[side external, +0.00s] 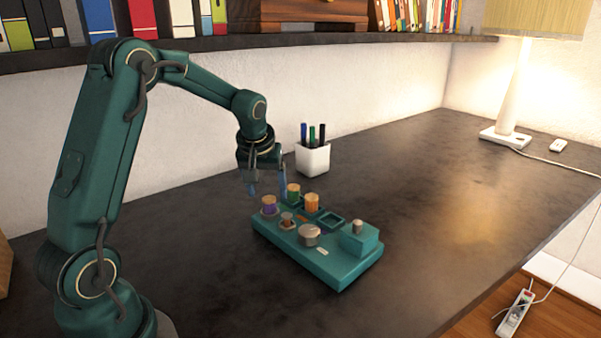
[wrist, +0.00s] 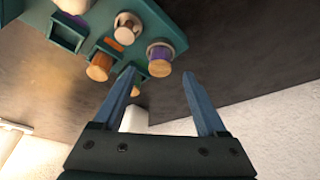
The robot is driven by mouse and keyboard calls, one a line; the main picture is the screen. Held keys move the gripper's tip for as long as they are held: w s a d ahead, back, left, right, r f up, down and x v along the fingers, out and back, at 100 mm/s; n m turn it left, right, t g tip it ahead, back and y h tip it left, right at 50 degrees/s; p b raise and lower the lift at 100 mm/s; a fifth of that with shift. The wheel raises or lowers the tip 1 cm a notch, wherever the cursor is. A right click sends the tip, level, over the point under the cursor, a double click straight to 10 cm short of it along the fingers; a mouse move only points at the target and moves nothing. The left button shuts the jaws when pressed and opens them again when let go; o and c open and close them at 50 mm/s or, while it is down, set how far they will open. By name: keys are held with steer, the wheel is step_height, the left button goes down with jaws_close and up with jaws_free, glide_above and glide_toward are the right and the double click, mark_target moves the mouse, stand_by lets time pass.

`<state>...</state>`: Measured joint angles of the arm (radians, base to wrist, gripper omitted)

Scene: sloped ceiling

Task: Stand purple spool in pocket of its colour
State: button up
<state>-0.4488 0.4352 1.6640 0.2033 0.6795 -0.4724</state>
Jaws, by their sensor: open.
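The purple spool (side external: 269,206) has pale wooden ends and stands upright at the left end of a teal block (side external: 335,268). In the wrist view the purple spool (wrist: 160,58) lies beyond and between my fingertips, not held. My gripper (side external: 268,190) is open, above and slightly behind the spool; its blue fingers also show in the wrist view (wrist: 160,76). An empty square pocket (side external: 331,220) is in the block, right of the orange spool. In the wrist view this pocket (wrist: 66,35) has a purple patch beside it.
A green spool (side external: 293,191) and an orange spool (side external: 312,203) stand close behind and right of the purple one. A small spool (side external: 287,220), a round knob (side external: 310,235) and a raised box (side external: 360,240) share the block. A white pen cup (side external: 312,158) stands behind.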

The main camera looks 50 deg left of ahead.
steer(key=shift+x, duration=1.3)
jaws_close()
steer(key=shift+r, duration=0.15)
